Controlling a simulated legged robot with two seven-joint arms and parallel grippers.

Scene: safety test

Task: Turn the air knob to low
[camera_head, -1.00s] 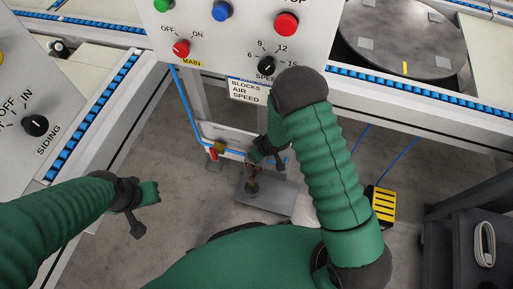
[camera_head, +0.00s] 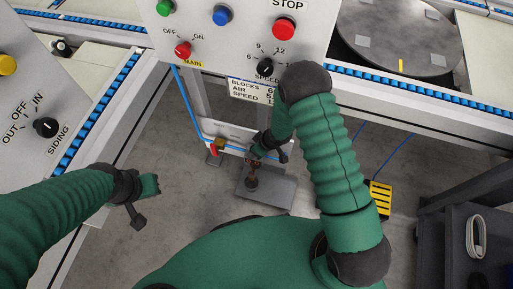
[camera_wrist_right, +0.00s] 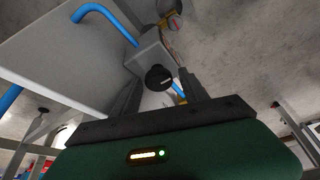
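A round black knob (camera_wrist_right: 158,77) with a pale mark shows in the right wrist view, on a grey box below a pale panel. I cannot read any label beside it, so I cannot confirm that it is the air knob. My right gripper (camera_wrist_right: 162,92) is open, its two dark fingers on either side of the knob; I cannot tell whether they touch it. In the head view my right gripper (camera_head: 254,168) is low under the control panel, and the knob is not visible there. My left gripper (camera_head: 150,187) hangs over the floor at left; its fingers are unclear.
The control panel (camera_head: 238,45) has several buttons, a red MAIN switch and a SPEED knob (camera_head: 265,67). A sign reads BLOCKS AIR SPEED (camera_head: 250,92). A SIDING knob (camera_head: 46,126) is at left. Blue hose (camera_head: 187,112) runs to a red-handled valve (camera_head: 214,149). A yellow pedal (camera_head: 380,199) stands right.

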